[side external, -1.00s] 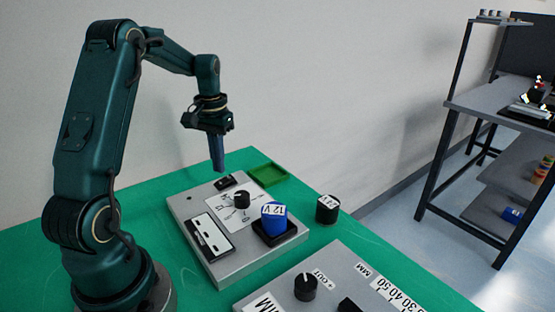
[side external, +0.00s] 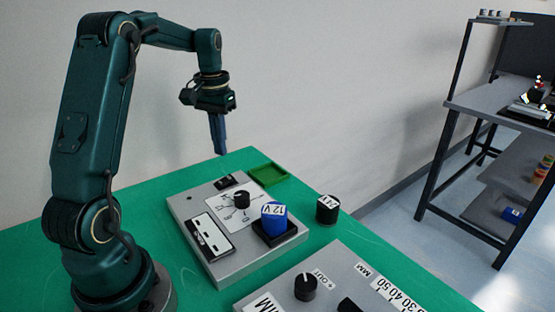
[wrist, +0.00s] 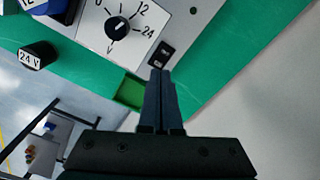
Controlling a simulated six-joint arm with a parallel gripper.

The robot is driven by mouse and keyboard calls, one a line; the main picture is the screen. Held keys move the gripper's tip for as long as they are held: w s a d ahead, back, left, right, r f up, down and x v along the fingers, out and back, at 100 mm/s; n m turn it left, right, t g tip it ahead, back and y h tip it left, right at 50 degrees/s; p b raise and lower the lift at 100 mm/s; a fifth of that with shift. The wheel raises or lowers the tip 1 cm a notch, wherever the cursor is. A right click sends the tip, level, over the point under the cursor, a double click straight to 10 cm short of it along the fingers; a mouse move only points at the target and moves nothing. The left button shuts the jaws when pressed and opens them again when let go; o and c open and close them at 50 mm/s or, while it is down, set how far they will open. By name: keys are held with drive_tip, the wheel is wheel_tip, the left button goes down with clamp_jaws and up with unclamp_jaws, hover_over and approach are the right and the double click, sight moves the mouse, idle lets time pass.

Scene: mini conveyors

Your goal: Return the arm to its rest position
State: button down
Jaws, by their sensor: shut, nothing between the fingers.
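My gripper (side external: 218,150) hangs fingers down above the far end of the green table (side external: 150,190), clear of everything below it. Its fingers are shut together with nothing between them. In the wrist view the shut gripper (wrist: 160,75) points toward a black rocker switch (wrist: 161,55) on the grey panel (wrist: 80,30). That panel also shows in the side view (side external: 215,268), below and to the right of my gripper.
The panel carries a black knob (side external: 242,200) and a blue 12 V block (side external: 274,218) in a black socket. A black 24 V block (side external: 327,209) and a green tray (side external: 268,174) stand beside it. A second panel (side external: 335,265) is in front. A wall is behind.

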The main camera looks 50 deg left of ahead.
drive_tip(key=s+d+r+m+t, duration=0.1)
drive_tip(key=d+r+m, duration=0.1)
drive_tip(key=d+r, duration=0.35)
drive_tip(key=d+r+m+t, duration=0.2)
drive_tip(key=d+r, duration=0.1)
drive_tip(key=d, duration=0.5)
drive_tip(key=s+d+f+m+t, duration=0.1)
drive_tip(key=s+d+f, duration=0.3)
drive_tip(key=s+d, duration=0.4)
drive_tip(key=shift+s+d+f+m+t, duration=0.15)
drive_tip(key=shift+s+f+m+t, duration=0.2)
drive_tip(key=shift+s+t, duration=0.55)
